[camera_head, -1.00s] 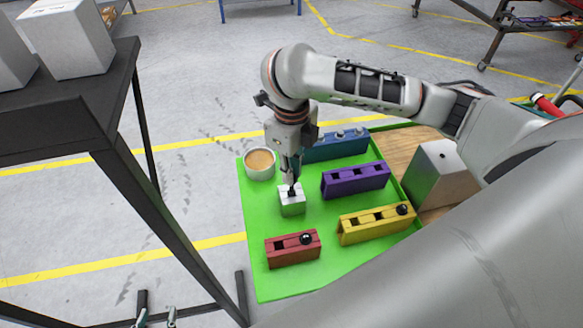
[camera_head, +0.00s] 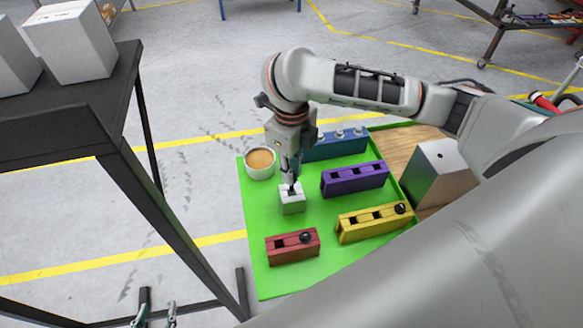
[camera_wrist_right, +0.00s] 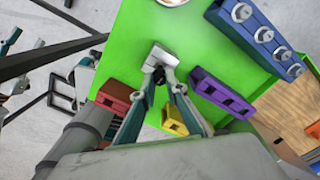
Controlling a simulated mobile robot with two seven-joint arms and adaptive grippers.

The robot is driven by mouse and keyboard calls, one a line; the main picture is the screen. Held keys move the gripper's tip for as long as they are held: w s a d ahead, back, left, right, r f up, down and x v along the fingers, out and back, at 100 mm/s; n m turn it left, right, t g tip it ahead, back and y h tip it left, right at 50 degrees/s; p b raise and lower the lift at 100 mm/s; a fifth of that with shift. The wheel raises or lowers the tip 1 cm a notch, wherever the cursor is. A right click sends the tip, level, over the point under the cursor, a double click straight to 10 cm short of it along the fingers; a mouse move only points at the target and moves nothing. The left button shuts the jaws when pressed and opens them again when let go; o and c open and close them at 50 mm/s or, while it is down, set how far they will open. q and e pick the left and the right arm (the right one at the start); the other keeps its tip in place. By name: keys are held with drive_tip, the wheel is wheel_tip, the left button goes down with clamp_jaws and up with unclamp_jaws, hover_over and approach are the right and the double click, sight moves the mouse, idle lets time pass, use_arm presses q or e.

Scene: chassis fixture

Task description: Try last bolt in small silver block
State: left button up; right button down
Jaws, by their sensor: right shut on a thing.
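The small silver block (camera_head: 292,206) stands on the green mat (camera_head: 262,275), left of the purple block; the right wrist view also shows it (camera_wrist_right: 164,56). My right gripper (camera_head: 291,182) points down over the block, shut on a black bolt (camera_wrist_right: 158,74). The bolt is at the block's top; how deep it sits is hidden by the fingers. My left gripper (camera_head: 156,314) is at the bottom left edge of the head view, fingers apart and empty, away from the mat.
Purple (camera_head: 355,180), yellow (camera_head: 375,222), red (camera_head: 292,247) and blue (camera_head: 336,146) blocks stand around. Black bolts sit in the yellow and red ones, silver bolts on the blue one. A round cup (camera_head: 260,163) and large metal block (camera_head: 440,174) are near. A dark table (camera_head: 70,105) stands left.

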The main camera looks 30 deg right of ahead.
sight(292, 190)
drive_tip(key=shift+f, duration=0.15)
drive_tip(key=shift+f+b, duration=0.3)
drive_tip(key=shift+f, duration=0.15)
drive_tip(key=shift+f+b, duration=0.85)
drive_tip(key=shift+f, duration=1.2)
drive_tip(key=c, duration=1.9)
unclamp_jaws()
drive_tip(key=shift+r, duration=0.1)
